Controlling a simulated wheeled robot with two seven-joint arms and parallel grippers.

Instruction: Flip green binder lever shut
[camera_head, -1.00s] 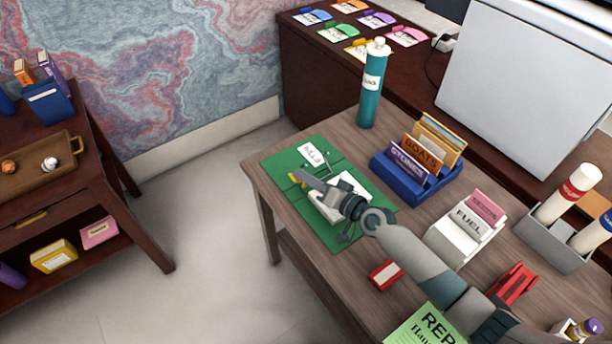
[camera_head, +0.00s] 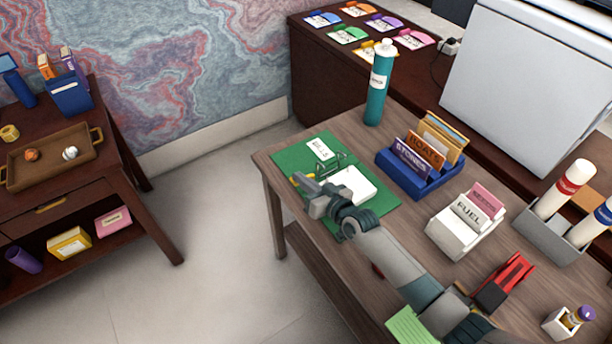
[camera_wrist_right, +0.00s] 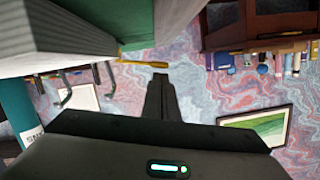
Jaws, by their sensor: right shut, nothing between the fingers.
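The green binder (camera_head: 388,205) lies open on the wooden desk, with a white paper stack (camera_head: 355,187) on it. Its metal rings (camera_head: 330,160) stand up near a white label. The yellow lever (camera_head: 307,177) shows partly behind my right gripper (camera_head: 297,178), at the binder's left edge. In the right wrist view, the yellow lever (camera_wrist_right: 143,64) sticks out beyond the closed fingers of my right gripper (camera_wrist_right: 160,80), with the green binder cover (camera_wrist_right: 138,22) above it. I cannot tell whether the fingers touch the lever. My right gripper is shut and empty. My left gripper is not in view.
A blue organizer (camera_head: 400,175), a teal bottle (camera_head: 376,95) and a white FUEL holder (camera_head: 455,237) stand right of the binder. A red stapler-like object (camera_head: 505,280) lies nearer. Open floor lies left of the desk.

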